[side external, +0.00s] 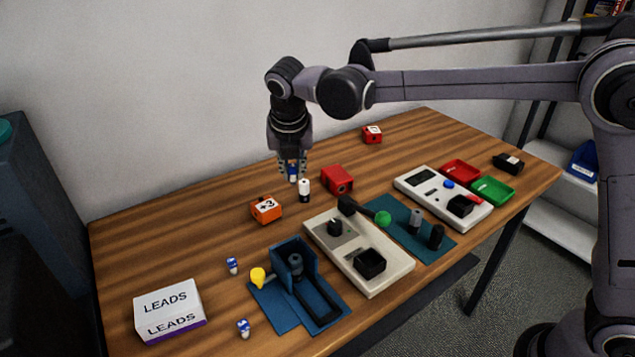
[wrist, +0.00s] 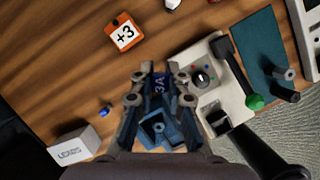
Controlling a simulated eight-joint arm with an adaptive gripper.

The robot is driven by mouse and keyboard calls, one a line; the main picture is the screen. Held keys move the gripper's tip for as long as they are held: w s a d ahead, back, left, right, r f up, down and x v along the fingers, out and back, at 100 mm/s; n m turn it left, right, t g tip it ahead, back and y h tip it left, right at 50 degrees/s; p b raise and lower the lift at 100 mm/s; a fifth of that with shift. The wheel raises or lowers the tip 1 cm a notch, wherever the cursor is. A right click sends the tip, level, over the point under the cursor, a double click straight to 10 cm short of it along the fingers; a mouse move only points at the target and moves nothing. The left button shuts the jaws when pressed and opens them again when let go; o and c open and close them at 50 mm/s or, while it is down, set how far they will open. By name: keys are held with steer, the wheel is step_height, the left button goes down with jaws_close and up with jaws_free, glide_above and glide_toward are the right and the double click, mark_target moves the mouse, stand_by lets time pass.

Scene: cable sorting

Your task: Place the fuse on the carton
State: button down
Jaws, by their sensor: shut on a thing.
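My gripper (side external: 292,166) is above the back middle of the table and is shut on a small blue fuse (side external: 293,178). The carton (side external: 168,310) is a white box marked "LEADS" with a purple lower edge, at the table's front left. It also shows in the wrist view (wrist: 73,146), at the lower left. The fuse is well apart from the carton. Two similar blue-and-white pieces (side external: 232,265) (side external: 243,328) lie near the carton.
An orange "+3" block (side external: 266,210), a white-and-black cylinder (side external: 304,190) and a red block (side external: 337,179) stand near my gripper. A blue holder (side external: 295,270), a yellow knob (side external: 257,277) and a pale panel (side external: 345,265) fill the front middle. The back left is clear.

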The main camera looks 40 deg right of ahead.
steer(key=s+a+r+n+y, duration=0.1)
steer(key=s+a+n, duration=0.15)
steer(key=a, duration=0.75)
steer(key=s+a+r+n+y, duration=0.1)
steer(key=a+n, duration=0.3)
steer(key=a, duration=0.5)
steer(key=t, duration=0.1)
glide_above(163, 296)
steer(key=s, duration=0.1)
steer(key=f, duration=0.6)
steer(key=shift+s+d+f, duration=0.1)
steer(key=shift+s+d, duration=0.1)
steer(key=shift+d, duration=0.15)
steer(key=shift+a+f, duration=0.3)
steer(key=shift+a, duration=0.05)
steer(key=shift+s+f, duration=0.1)
steer(key=shift+f, duration=1.85)
steer(key=shift+f, duration=0.15)
steer(key=c, duration=1.3)
jaws_free()
steer(key=shift+c, duration=0.2)
